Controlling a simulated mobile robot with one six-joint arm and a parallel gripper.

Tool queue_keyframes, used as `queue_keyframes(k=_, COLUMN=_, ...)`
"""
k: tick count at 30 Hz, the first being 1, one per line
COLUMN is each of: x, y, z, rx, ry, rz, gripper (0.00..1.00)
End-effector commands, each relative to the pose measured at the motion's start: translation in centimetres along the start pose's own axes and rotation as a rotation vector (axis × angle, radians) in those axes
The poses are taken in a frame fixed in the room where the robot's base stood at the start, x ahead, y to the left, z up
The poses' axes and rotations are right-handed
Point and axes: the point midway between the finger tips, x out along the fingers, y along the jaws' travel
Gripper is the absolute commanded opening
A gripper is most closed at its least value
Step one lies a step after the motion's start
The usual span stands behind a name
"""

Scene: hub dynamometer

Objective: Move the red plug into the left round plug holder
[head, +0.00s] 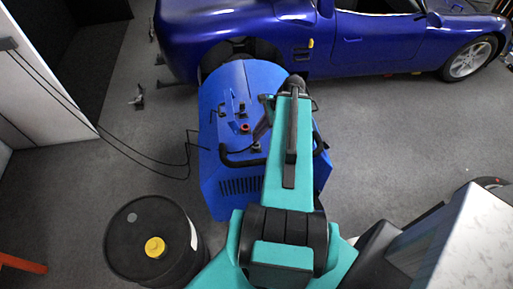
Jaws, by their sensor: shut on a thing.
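The blue dynamometer (225,172) stands on the floor in front of the blue car. On its top is a small red round piece (245,128); I cannot tell whether it is the red plug or a holder. Small dark and blue fittings (241,108) sit just behind it. My gripper (267,98) is over the right part of the top, right of and beyond the red piece. It is small and partly hidden by my arm. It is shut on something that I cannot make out. The round plug holders are not clearly told apart.
A black bar handle (240,160) runs along the dynamometer's near edge. Black cables (140,170) lead left from it to a white panel (45,85). A black drum (130,225) with a yellow cap stands at front left. The blue car (350,45) is close behind.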

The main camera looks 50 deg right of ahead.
Motion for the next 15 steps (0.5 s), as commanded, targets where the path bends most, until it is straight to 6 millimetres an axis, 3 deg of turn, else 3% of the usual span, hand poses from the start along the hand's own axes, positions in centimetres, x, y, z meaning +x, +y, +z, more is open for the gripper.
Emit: queue_keyframes(k=15, x=0.88, y=-0.01, z=-0.47, rx=0.000, ry=0.000, rz=0.000, gripper=0.00)
